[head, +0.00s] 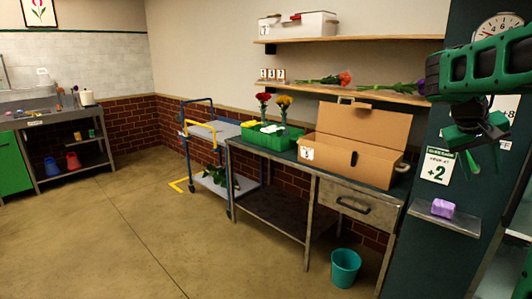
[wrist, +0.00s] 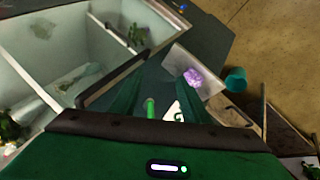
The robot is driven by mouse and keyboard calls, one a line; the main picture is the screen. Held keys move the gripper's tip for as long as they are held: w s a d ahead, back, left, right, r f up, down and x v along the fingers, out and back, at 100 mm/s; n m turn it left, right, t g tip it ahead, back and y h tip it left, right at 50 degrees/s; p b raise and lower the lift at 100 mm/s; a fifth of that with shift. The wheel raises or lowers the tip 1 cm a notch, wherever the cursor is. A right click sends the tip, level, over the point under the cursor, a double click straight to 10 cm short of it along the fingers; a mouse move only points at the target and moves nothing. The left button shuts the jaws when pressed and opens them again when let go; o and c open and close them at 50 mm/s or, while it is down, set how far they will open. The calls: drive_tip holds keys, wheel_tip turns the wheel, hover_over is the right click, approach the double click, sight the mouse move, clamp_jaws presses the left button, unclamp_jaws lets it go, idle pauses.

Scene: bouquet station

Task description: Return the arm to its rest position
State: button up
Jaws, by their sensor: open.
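My arm comes in from the right edge of the head view, dark with green parts. My gripper (head: 474,160) hangs at its end with the fingers pointing down, in front of the dark green wall panel. In the wrist view my gripper (wrist: 153,90) shows two green fingers spread apart with nothing held between them. A purple block (head: 443,208) sits on a small grey shelf (head: 462,223) below the gripper. The block also shows in the wrist view (wrist: 194,77), beyond the fingers and apart from them.
A workbench (head: 300,172) holds a green tray (head: 262,138) with flowers and an open cardboard box (head: 345,172). A teal bucket (head: 345,267) stands on the floor. A blue-framed cart (head: 212,131) is left of the bench. A compartmented pale container (wrist: 75,28) lies close by. Floor at left is clear.

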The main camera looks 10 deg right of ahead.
drive_tip(key=s+a+f+y, duration=0.3)
drive_tip(key=s+a+f, duration=0.5)
drive_tip(key=s+a, duration=0.2)
drive_tip(key=s+a+f+m+g+y, duration=0.1)
drive_tip(key=s+a+f+y, duration=0.3)
drive_tip(key=s+a+f, duration=0.5)
drive_tip(key=s+a, duration=0.2)
drive_tip(key=s, duration=0.3)
drive_tip(key=shift+a, duration=0.25)
drive_tip(key=shift+w+f, duration=0.25)
drive_tip(key=shift+w, duration=0.3)
drive_tip(key=shift+c, duration=0.7)
